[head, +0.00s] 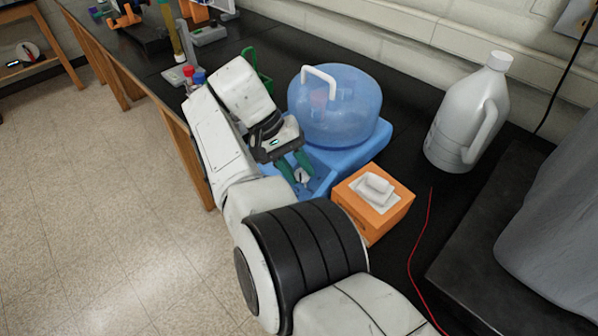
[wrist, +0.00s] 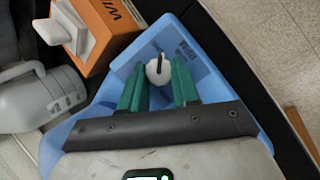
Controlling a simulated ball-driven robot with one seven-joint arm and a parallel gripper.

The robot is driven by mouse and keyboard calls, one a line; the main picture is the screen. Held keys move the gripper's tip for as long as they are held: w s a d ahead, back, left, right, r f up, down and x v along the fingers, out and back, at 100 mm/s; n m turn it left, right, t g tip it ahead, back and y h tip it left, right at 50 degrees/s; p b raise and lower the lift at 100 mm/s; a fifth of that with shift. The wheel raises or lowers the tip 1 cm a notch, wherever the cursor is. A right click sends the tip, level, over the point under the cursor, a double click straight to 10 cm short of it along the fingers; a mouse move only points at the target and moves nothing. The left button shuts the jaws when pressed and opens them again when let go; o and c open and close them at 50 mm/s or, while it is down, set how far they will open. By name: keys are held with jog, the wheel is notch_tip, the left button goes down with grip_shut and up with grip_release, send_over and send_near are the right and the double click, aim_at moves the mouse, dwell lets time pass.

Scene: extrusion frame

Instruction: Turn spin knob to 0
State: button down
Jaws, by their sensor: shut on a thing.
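The white spin knob (wrist: 158,68) sits on the sloped front panel of a blue machine (wrist: 215,55). A dark pointer line shows on the knob in the wrist view, pointing roughly up in the picture. My gripper (wrist: 159,78) has green fingers on either side of the knob and is shut on it. In the head view, my gripper (head: 296,170) reaches down to the panel, and the knob (head: 302,175) shows small and pale by the fingertips. The blue machine (head: 362,152) carries a translucent blue domed lid with a white handle (head: 345,100).
An orange box with a white top piece (head: 360,205) stands close to the machine's right side. A grey jug (head: 468,115) stands farther right on the black bench. A red wire (head: 418,235) lies on the bench. Bottles and a green rack (head: 257,70) stand behind my arm.

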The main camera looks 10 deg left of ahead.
jog(key=n+h, duration=0.1)
jog(key=n+h+b, duration=0.1)
jog(key=n, duration=0.1)
jog(key=shift+a+f+n+t, duration=0.1)
jog(key=shift+a+n+t, duration=0.1)
jog(key=shift+n+t, duration=0.15)
jog(key=n, duration=0.1)
jog(key=n+t+h+p, duration=0.1)
jog(key=n, duration=0.1)
jog(key=shift+s+a+t+h, duration=0.1)
jog(key=shift+s+t+h, duration=0.1)
jog(key=shift+t+h, duration=0.1)
jog(key=n+t+p, duration=0.1)
jog(key=n+p, duration=0.3)
jog(key=shift+s+a+t+h, duration=0.1)
jog(key=shift+s+t+h, duration=0.05)
jog(key=shift+t+h, duration=0.25)
jog(key=n+t+p, duration=0.1)
jog(key=n+p, duration=0.2)
jog(key=shift+s+t, duration=0.15)
jog(key=shift+t, duration=0.1)
jog(key=shift+f+n+t+p, duration=0.15)
jog(key=shift+n+t+p, duration=0.25)
jog(key=shift+n+p, duration=0.4)
jog(key=shift+f, duration=0.1)
jog(key=c, duration=0.8)
grip_release()
jog(key=shift+s, duration=0.1)
